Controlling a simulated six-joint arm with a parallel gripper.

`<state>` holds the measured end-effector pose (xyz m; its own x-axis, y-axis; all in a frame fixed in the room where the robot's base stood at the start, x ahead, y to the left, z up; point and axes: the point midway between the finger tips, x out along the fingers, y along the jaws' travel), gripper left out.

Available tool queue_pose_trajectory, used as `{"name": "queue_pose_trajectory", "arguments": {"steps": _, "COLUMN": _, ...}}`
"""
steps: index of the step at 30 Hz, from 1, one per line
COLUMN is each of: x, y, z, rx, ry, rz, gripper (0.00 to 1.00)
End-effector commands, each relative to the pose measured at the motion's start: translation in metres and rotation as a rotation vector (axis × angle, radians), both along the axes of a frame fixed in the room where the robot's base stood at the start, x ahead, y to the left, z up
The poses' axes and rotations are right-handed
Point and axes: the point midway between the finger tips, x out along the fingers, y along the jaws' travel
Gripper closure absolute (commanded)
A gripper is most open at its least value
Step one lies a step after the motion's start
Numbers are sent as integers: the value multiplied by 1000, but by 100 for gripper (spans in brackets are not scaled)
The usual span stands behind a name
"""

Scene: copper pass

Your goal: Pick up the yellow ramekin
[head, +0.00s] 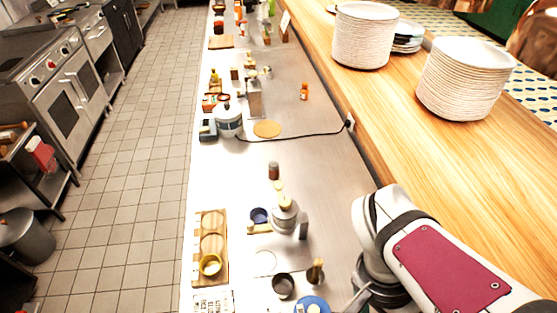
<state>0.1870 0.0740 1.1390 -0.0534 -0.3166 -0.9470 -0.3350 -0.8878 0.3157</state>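The yellow ramekin (210,265) sits at the near end of a wooden board (204,278) on the left side of the steel counter. Its open top faces up and nothing touches it from above. The board has round recesses farther along it. My white arm with a maroon panel comes in from the lower right. A dark grey part at its end, seemingly my gripper (357,298), shows at the bottom edge, well to the right of the ramekin. Its fingers are cut off or hidden, so I cannot tell whether it is open.
Between them stand a dark bowl (283,286), a blue dish (312,305), a small blue bowl (259,216) and a metal device (285,216). A printed card (213,302) lies just nearer than the board. Plate stacks (363,38) stand on the raised wooden ledge (400,150) at right.

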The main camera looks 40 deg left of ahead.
Motion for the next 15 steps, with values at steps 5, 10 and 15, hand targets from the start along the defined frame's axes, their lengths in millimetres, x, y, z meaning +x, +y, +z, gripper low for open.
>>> {"name": "queue_pose_trajectory", "arguments": {"steps": 5, "x": 17, "y": 143, "z": -33, "rx": -241, "ry": -396, "rz": 279, "gripper": 0}}
{"name": "queue_pose_trajectory", "arguments": {"steps": 10, "x": -72, "y": 289, "z": -82, "rx": -55, "ry": -854, "rz": 539, "gripper": 0}}
{"name": "queue_pose_trajectory", "arguments": {"steps": 15, "x": -156, "y": 342, "z": -112, "rx": 180, "ry": -1026, "rz": 658, "gripper": 0}}
